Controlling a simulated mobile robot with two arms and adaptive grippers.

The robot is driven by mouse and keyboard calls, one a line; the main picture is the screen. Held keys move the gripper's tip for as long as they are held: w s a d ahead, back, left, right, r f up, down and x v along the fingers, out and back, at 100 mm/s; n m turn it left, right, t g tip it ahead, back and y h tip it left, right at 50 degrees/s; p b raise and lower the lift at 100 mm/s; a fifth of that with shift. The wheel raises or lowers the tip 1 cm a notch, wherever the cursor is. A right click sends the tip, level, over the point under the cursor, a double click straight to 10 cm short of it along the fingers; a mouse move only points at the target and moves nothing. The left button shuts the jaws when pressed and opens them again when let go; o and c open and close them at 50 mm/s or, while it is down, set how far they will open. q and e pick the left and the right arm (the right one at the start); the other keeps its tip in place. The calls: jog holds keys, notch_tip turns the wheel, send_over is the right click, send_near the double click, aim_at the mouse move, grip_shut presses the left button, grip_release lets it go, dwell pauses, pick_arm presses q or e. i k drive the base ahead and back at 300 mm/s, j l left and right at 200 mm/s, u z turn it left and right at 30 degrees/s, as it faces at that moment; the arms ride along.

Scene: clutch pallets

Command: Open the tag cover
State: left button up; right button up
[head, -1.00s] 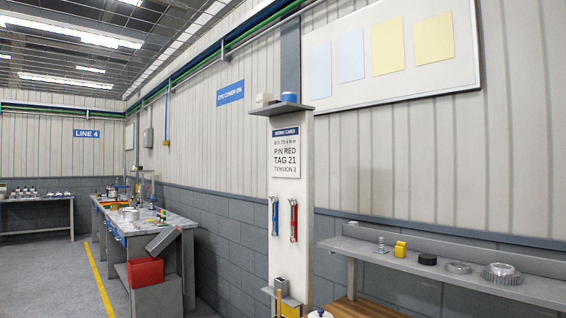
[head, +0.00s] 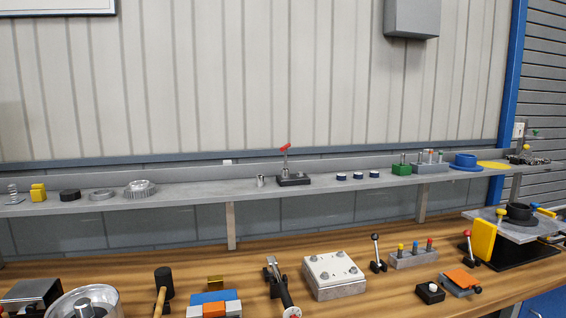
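No part is plainly marked as the tag cover. An orange plate (head: 461,278) lies tilted on a small grey block at the bench's right front; I cannot tell whether it is the cover. A white square box with bolts on its top (head: 334,275) sits mid-bench. A black box with a white button (head: 430,292) is left of the orange plate. Neither of my grippers is in view.
The wooden bench (head: 240,250) holds a mallet (head: 163,288), a toggle clamp (head: 280,284), a peg block (head: 413,258) and a black fixture with a yellow plate (head: 482,240). A grey shelf (head: 220,188) with small parts runs above it.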

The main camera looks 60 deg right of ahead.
aim_at(462, 278)
jog(key=l+z, duration=0.1)
jog(key=z, duration=1.55)
